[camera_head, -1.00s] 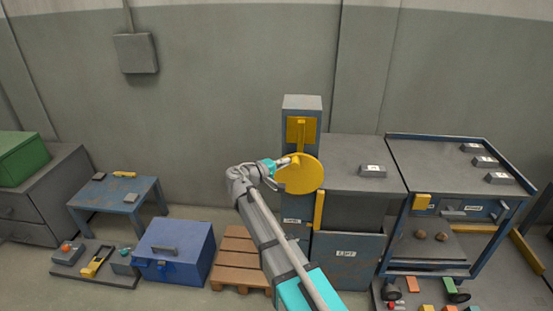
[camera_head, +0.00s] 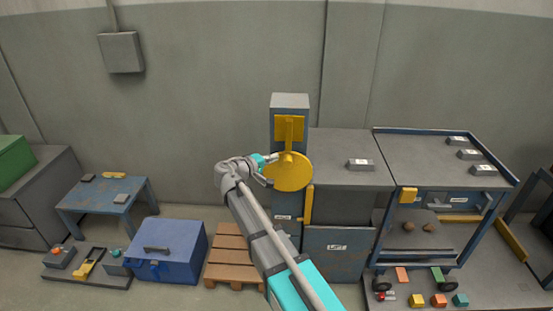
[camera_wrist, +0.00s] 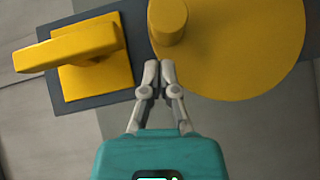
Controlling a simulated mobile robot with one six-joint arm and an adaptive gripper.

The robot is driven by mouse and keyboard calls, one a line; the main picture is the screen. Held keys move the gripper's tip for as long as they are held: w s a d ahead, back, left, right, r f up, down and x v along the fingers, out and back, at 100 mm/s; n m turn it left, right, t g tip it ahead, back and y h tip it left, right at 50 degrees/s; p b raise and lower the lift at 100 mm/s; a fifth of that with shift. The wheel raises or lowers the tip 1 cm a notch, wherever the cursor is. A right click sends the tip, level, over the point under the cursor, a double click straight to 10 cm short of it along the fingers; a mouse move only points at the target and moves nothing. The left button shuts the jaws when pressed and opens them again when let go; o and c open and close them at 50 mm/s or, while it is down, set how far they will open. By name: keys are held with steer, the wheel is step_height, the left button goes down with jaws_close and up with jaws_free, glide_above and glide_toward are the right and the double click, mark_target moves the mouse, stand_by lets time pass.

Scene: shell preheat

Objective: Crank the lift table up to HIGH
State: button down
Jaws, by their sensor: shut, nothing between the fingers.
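The lift table stands in the middle, with a flat grey top (camera_head: 345,150) and a front panel (camera_head: 352,262) whose label seems to read LIFT. Its column (camera_head: 290,101) carries a round yellow crank disc (camera_head: 291,178), with a knob near the disc's upper edge. The wrist view shows the disc (camera_wrist: 240,60) and its knob (camera_wrist: 168,22) close up. My gripper (camera_head: 274,157) is at the disc's upper left. In the wrist view its fingers (camera_wrist: 158,66) are together and empty, just below the knob; contact cannot be told. No HIGH mark is readable.
A yellow plate with a bar (camera_wrist: 95,68) sits on the column beside my fingers. A blue-framed cart (camera_head: 445,155) stands right of the lift table, its top near the same height. A grey block (camera_head: 360,164) lies on the table. A pallet (camera_head: 228,250) and blue chest (camera_head: 172,250) are left.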

steer(key=w+a+p+v, duration=0.1)
steer(key=p+v, duration=0.1)
steer(key=v, duration=0.9)
steer(key=shift+s+a+r, duration=0.15)
steer(key=shift+s+r, duration=0.05)
steer(key=shift+r, duration=0.2)
steer(key=s+d+f+m+g+y, duration=0.1)
steer(key=s+d+f+g, duration=0.15)
steer(key=d, duration=0.35)
steer(key=s+d+f+m+g+y, duration=0.1)
steer(key=d+f+g, duration=0.1)
steer(key=d+f, duration=0.35)
steer(key=s+d+f+m+g+y, duration=0.1)
steer(key=s+d+f+g+y, duration=0.15)
steer(key=d, duration=0.55)
steer(key=s+d+f+m+g+y, duration=0.2)
steer(key=s+d+f+y, duration=0.15)
steer(key=s+d, duration=0.2)
steer(key=s+d+f+m+g+y, duration=0.2)
steer(key=s+d+y, duration=0.2)
steer(key=s, duration=0.3)
step_height(320, 180, up, 16)
steer(key=p, duration=1.6)
